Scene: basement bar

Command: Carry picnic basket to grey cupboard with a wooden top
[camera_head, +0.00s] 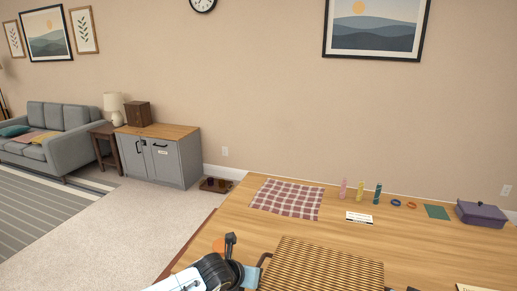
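The picnic basket (325,268) is the woven brown box at the bottom of the view, on or just above the wooden table; its lower part is cut off. A dark handle (266,259) shows at its left side. My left gripper (252,275) is at this handle; whether its fingers are closed on it is hidden. My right gripper is not clearly visible; only small dark bits show at the bottom edge right of the basket. The grey cupboard with a wooden top (178,160) stands against the wall at the left, beyond the table.
A brown wooden box (138,114) occupies the left of the cupboard top; its right part is clear. The table (225,221) holds a checked cloth (287,199), small bottles and a purple casserole (481,213). A low tray (216,185) lies beside the cupboard. Carpet (135,215) is open before it.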

